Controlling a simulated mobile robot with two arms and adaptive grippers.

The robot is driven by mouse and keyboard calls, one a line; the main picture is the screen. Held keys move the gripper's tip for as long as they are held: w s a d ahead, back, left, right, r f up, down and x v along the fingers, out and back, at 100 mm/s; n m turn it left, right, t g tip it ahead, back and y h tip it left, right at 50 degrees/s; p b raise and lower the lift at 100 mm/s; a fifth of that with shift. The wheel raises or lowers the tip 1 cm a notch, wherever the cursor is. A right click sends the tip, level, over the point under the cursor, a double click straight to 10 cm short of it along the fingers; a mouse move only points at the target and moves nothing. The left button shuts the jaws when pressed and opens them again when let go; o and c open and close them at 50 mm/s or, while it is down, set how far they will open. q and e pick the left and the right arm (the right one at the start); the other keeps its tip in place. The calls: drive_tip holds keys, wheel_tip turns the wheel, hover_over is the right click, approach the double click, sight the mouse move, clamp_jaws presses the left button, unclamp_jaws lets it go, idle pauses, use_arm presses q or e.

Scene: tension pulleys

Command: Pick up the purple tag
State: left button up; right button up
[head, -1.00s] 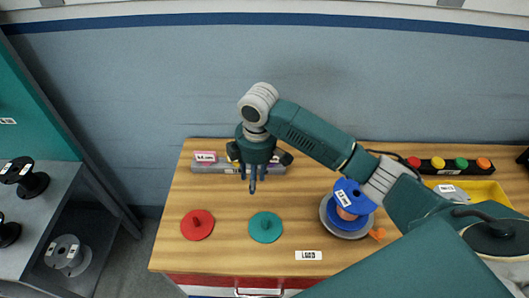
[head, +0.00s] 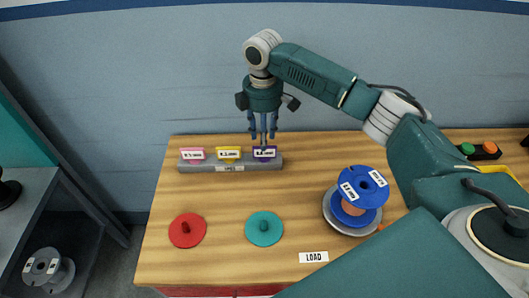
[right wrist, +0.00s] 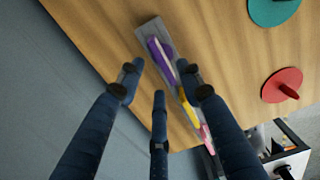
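The purple tag (head: 264,153) stands at the right end of a grey rack (head: 204,168), right of a yellow tag (head: 229,154) and a pink tag (head: 193,155). It has a white label. In the right wrist view the purple tag (right wrist: 158,56) shows beyond the fingers, apart from them. My right gripper (head: 263,138) points down just above and behind the purple tag in the head view. Its three fingers are spread and empty, so it is open. My left gripper is not in view.
A red disc (head: 187,231) and a teal disc (head: 264,229) with knobs lie in front of the rack. Blue spools (head: 363,187) stand to the right, near a LOAD label (head: 314,257). The wall (head: 120,90) is close behind the table.

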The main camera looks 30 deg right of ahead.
sight(265, 154)
drive_tip(key=f, duration=0.3)
drive_tip(key=f+p, duration=0.1)
drive_tip(key=shift+s+d+f, duration=0.15)
drive_tip(key=shift+s+f, duration=0.05)
drive_tip(key=shift+s, duration=0.05)
drive_tip(key=shift+w+f, duration=0.1)
drive_tip(key=shift+f, duration=0.25)
drive_tip(key=shift+c, duration=0.5)
clamp_jaws()
